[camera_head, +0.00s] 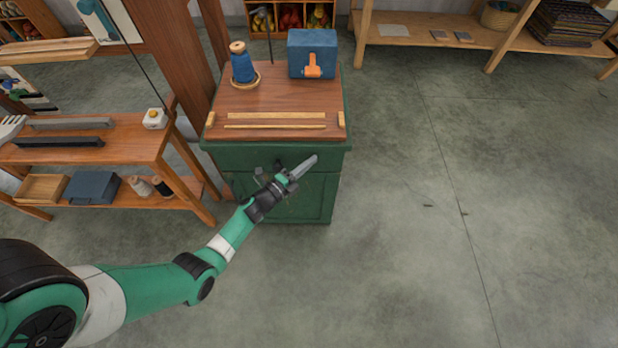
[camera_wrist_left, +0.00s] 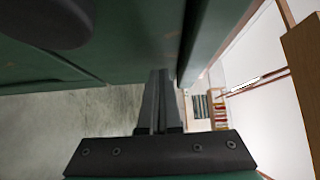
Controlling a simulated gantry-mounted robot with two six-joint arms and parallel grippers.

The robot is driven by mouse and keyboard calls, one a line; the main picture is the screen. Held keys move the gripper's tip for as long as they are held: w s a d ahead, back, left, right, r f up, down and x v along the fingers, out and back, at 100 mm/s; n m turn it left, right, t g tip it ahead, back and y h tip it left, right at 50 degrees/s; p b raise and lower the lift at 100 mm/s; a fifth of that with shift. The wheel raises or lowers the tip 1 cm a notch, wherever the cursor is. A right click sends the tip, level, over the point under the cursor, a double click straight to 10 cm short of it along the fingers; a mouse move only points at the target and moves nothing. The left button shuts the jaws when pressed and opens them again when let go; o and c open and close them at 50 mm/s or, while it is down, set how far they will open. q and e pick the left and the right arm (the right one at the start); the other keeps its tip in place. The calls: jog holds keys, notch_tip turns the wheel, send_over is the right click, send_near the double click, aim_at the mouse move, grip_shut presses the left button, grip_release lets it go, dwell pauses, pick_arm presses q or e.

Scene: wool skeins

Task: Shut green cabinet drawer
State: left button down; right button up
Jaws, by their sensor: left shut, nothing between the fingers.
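The green cabinet (camera_head: 325,200) stands in the upper middle of the head view with a wooden top. Its drawer front (camera_head: 230,157) is the green band under the top. The drawer looks flush or nearly flush; I cannot tell if a gap is left. My left gripper (camera_head: 312,161) is shut and empty, in front of the cabinet's drawer front, its fingers pointing to the upper right. In the left wrist view the shut fingers (camera_wrist_left: 160,98) lie close to the green cabinet surface (camera_wrist_left: 120,55). Contact cannot be told. A dark rounded knob (camera_wrist_left: 55,20) shows at the upper left there. My right gripper is not in view.
On the cabinet top are a blue yarn cone (camera_head: 242,66), a blue box (camera_head: 312,52) with an orange part, and wooden strips (camera_head: 275,115). A wooden shelf bench (camera_head: 120,145) stands to the left. The concrete floor (camera_head: 450,230) at the right is clear.

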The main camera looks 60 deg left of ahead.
pick_arm(q)
jog(key=d+p+v, duration=0.2)
jog(key=p+v, duration=0.1)
jog(key=v, duration=0.9)
jog(key=shift+w+p, duration=0.15)
jog(key=shift+p, duration=0.2)
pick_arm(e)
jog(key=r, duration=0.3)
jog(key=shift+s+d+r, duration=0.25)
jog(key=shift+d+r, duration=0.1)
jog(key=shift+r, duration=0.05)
pick_arm(q)
jog(key=shift+d, duration=0.1)
